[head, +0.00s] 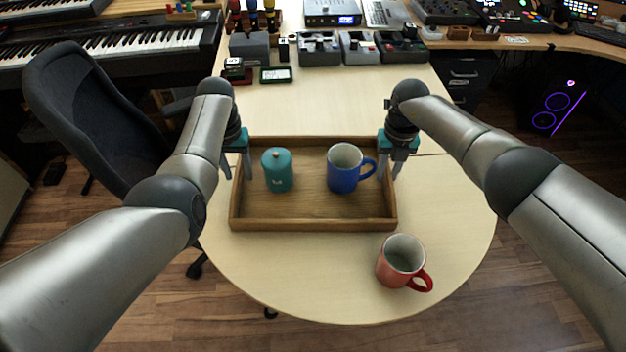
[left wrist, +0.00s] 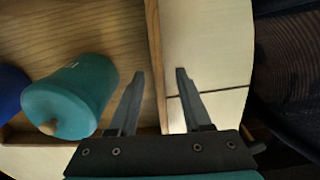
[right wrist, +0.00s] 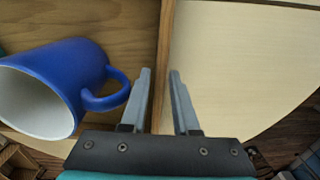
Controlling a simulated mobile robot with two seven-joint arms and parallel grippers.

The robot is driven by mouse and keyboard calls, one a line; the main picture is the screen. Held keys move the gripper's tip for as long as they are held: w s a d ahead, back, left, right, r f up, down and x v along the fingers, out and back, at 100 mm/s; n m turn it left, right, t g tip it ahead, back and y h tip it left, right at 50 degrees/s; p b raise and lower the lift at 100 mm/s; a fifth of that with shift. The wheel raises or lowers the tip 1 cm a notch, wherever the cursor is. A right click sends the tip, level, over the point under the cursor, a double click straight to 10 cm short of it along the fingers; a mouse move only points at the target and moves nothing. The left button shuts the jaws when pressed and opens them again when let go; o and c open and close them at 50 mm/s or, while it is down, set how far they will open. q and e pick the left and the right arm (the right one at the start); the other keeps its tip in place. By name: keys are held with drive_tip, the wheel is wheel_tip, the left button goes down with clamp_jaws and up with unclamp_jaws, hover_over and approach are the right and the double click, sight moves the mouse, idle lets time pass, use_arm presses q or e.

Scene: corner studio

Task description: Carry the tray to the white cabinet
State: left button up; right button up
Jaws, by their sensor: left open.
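The wooden tray (head: 314,224) lies on the light table, holding a teal lidded jar (head: 277,170) and a blue mug (head: 343,170), both upright and apart. My left gripper (head: 238,172) is open at the tray's left side; in the left wrist view its fingers (left wrist: 160,72) stand on either side of the tray wall (left wrist: 155,50), with gaps. My right gripper (head: 396,170) is at the right side, beside the mug's handle; in the right wrist view its fingers (right wrist: 160,72) are close on both faces of the tray wall (right wrist: 164,40). No white cabinet is recognisable.
A red mug (head: 402,262) stands on the table (head: 300,275) in front of the tray's right corner. Small devices (head: 320,48) line the table's back. A dark chair (head: 95,125) is at left, a keyboard (head: 120,45) behind it. Wood floor shows around the table.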

use_arm(q)
drive_tip(key=c, duration=0.5)
use_arm(e)
clamp_jaws()
use_arm(q)
clamp_jaws()
drive_tip(key=shift+r, duration=0.1)
use_arm(e)
drive_tip(key=shift+w+r, duration=0.1)
idle(0.5)
